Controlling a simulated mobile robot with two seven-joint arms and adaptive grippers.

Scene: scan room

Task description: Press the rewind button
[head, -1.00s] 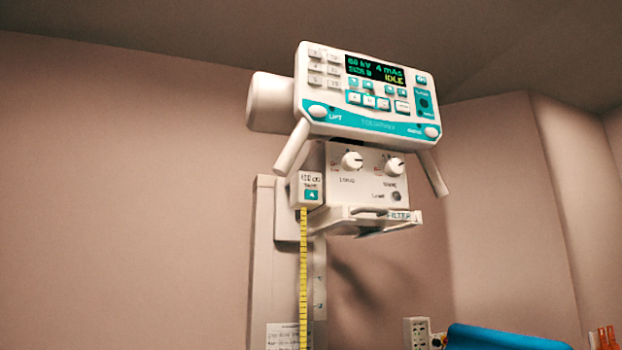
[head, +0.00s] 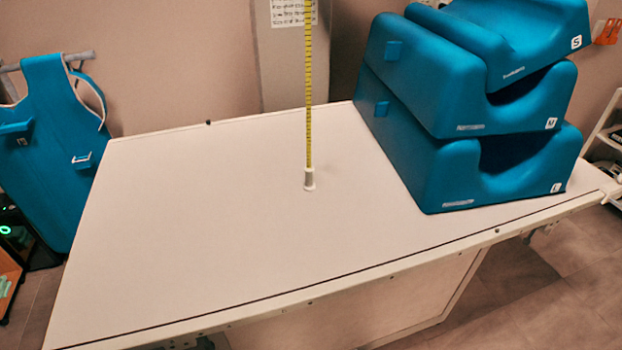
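The yellow measuring tape (head: 308,90) hangs straight down from above the top edge of the head view. Its white end piece (head: 309,180) is at the surface of the pale table; I cannot tell whether it touches. The tape's housing and its button are out of view now. Neither of my grippers shows in the head view.
The pale table (head: 200,230) is mostly bare. Several blue foam positioners (head: 440,165) are stacked on its right end. A column (head: 285,65) stands behind the table. A blue apron (head: 50,140) hangs at the left. A shelf (head: 605,140) stands at the far right.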

